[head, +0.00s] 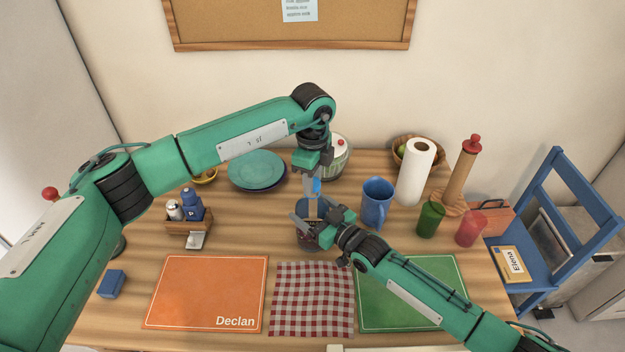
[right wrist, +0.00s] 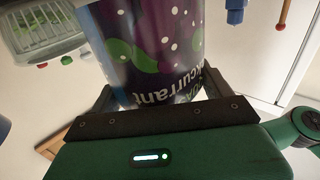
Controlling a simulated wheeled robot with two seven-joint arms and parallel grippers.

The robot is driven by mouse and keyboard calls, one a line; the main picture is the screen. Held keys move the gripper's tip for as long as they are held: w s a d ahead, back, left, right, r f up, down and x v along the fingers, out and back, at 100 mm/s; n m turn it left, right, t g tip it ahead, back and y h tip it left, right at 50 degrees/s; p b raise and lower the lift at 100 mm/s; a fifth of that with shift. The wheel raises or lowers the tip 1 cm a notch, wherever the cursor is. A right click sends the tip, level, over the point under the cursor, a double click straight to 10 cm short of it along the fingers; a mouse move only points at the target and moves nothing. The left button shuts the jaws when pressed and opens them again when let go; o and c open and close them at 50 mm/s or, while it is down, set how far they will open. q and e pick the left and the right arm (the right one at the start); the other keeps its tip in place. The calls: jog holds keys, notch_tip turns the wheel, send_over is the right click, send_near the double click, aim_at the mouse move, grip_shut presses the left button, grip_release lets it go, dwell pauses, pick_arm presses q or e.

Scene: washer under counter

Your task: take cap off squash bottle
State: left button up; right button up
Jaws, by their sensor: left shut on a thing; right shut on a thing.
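The squash bottle (head: 312,238) is dark purple and stands on the table in the head view, partly hidden by my right gripper. In the right wrist view the bottle (right wrist: 152,48) shows white dots, green shapes and lettering ending in "currant". My right gripper (head: 312,228) is shut on the bottle's body, with its fingers on either side. My left gripper (head: 314,190) points down above the bottle and is shut on a small blue piece, which looks like the cap (head: 317,186). I cannot tell whether the cap touches the bottle's neck.
A blue mug (head: 377,203) stands close to the right, beside a paper towel roll (head: 415,172) and green (head: 430,219) and red (head: 470,228) cups. Teal plates (head: 256,170) lie at left. The orange placemat (head: 206,290) and checked cloth (head: 311,300) in front are clear.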

pick_arm(q)
jog(key=shift+r, duration=0.55)
jog(key=shift+r, duration=2)
pick_arm(e)
jog(key=o, duration=1.8)
